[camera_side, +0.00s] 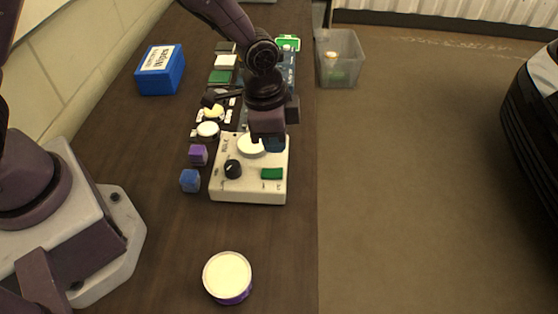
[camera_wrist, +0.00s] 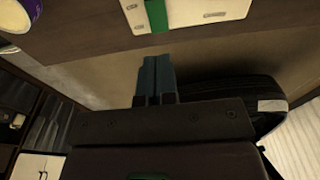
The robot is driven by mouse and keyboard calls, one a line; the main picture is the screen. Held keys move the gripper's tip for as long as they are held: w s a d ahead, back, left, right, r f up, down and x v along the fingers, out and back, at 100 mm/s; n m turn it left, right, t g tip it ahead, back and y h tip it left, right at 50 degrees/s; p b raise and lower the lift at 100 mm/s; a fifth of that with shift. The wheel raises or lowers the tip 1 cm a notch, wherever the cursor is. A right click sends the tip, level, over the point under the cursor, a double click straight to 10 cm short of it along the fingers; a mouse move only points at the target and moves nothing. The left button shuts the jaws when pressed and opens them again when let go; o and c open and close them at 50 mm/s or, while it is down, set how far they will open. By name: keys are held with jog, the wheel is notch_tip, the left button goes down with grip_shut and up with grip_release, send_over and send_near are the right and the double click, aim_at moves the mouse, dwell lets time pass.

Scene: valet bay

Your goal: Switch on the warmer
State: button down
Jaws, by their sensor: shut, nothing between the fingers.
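The warmer is a cream box (camera_side: 225,190) on the dark bench in the side view. Its top carries a black knob (camera_side: 233,169), a green switch (camera_side: 271,174) and a round white plate (camera_side: 250,147). My gripper (camera_side: 279,145) is over the far right part of the box, its fingers partly hidden behind its body; I cannot tell if it touches. In the wrist view the blue-grey fingers (camera_wrist: 155,66) are shut and empty. Part of the cream box (camera_wrist: 205,12) with the green switch (camera_wrist: 157,15) shows at the top edge, apart from the fingertips.
A white-topped purple tin (camera_side: 228,277) stands at the near end. Purple (camera_side: 198,155) and blue (camera_side: 190,181) blocks sit left of the warmer. A blue box (camera_side: 160,70) and several small items lie farther back. A clear bin (camera_side: 340,58) stands right of the bench.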

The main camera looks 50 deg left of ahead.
aim_at(281, 171)
jog(key=f, duration=0.6)
jog(key=shift+w+d, duration=0.25)
jog(key=shift+f, duration=0.15)
